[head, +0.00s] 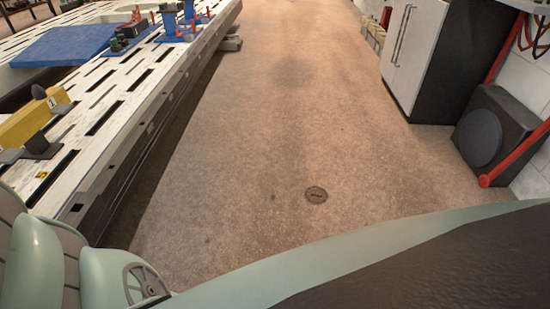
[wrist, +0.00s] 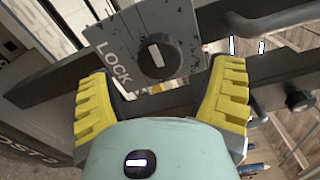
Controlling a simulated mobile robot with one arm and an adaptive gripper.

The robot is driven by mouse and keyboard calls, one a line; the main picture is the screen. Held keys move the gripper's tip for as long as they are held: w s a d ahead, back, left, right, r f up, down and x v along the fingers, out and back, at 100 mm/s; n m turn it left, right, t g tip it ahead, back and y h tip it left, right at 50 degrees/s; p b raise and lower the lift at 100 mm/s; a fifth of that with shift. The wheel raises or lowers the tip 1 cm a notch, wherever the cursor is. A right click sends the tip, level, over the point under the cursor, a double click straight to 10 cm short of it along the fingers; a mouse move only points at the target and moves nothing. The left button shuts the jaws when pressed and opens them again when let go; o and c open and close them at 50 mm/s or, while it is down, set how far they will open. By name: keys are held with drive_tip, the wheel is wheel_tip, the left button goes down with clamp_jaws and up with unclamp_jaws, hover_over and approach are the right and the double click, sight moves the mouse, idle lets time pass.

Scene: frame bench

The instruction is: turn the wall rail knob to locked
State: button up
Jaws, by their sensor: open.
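In the wrist view a dark round knob (wrist: 158,58) with a white pointer mark sits on a grey plate (wrist: 182,20). The word LOCK is printed on the plate to the left of the knob. The white mark stands nearly upright in the picture, not pointing at the word. My gripper (wrist: 162,70) is open, its yellow-padded fingers to the left and right of the knob with visible space on both sides. I cannot tell how far the fingertips are from the plate. The knob and gripper do not show in the head view.
A dark rail (wrist: 268,82) runs behind the fingers, with another dark round knob (wrist: 300,101) at right. In the head view a slotted bench (head: 110,95) stands at left, a white-fronted cabinet (head: 415,50) and black box (head: 500,130) at right. The floor between is clear.

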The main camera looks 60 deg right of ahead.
drive_tip(key=v, duration=0.8)
drive_tip(key=shift+w, duration=0.1)
idle(0.6)
